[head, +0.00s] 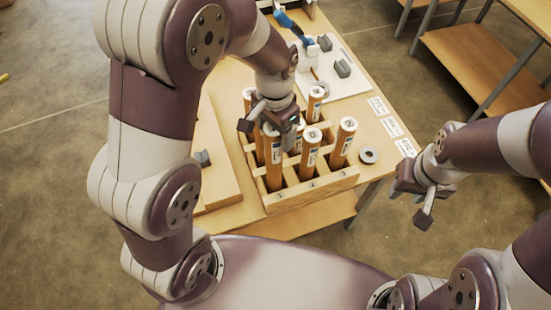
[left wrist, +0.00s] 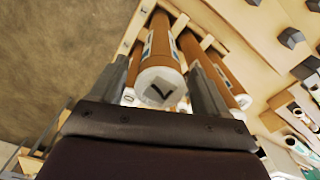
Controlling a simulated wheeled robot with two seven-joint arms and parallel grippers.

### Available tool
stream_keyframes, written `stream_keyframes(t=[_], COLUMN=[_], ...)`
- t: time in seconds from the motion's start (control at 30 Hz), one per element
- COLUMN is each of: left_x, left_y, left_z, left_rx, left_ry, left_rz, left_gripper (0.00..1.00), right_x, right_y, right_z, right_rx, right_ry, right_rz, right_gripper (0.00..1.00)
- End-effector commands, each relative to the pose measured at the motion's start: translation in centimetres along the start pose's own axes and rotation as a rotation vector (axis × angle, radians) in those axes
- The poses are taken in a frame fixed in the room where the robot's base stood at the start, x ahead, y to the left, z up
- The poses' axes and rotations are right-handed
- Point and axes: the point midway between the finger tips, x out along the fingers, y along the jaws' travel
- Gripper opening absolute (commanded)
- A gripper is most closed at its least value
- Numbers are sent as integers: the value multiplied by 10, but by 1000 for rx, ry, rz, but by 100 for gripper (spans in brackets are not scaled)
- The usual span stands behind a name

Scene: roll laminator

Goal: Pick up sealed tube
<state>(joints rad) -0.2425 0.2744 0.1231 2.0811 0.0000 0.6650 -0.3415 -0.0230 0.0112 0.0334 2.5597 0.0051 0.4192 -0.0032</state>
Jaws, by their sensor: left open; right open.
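Several brown cardboard tubes with white end caps stand in a wooden rack (head: 320,187) on the table. Labelled tubes stand at the front left (head: 273,165), middle (head: 310,155) and right (head: 343,145). Which one is the sealed tube, I cannot tell. My left gripper (head: 268,122) is open over the left part of the rack and hides some tube tops. In the left wrist view, a tube with a dark mark on its white cap (left wrist: 160,87) lies between the open fingers (left wrist: 165,85). My right gripper (head: 425,197) is open and empty, right of the table.
A white board (head: 345,55) with grey blocks and a blue-handled tool lies behind the rack. White cards (head: 390,126) and a dark ring (head: 369,156) lie right of it. A wooden panel (head: 212,165) lies left. A shelved bench stands at the upper right.

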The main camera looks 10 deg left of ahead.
Motion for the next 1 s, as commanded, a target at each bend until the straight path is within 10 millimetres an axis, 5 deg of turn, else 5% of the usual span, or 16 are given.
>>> stream_keyframes(t=[0.37, 0.6, 0.87, 1.0], left_x=[20, 20, 17, -8], left_y=[0, 0, 0, -1], left_z=[0, 0, -1, -2], left_rx=[0, -1, -1, -1], left_ry=[2, 2, 4, 11], left_rz=[-1, -1, -1, -4], left_gripper=[72, 0, 0, 0], right_x=[-7, -7, -5, 6], right_y=[0, 0, 0, 0], right_z=[-1, -1, 0, 1], right_rx=[0, 0, 0, 0], right_ry=[0, 0, 0, 0], right_rz=[0, 0, 0, 0], right_gripper=[43, 43, 43, 43])
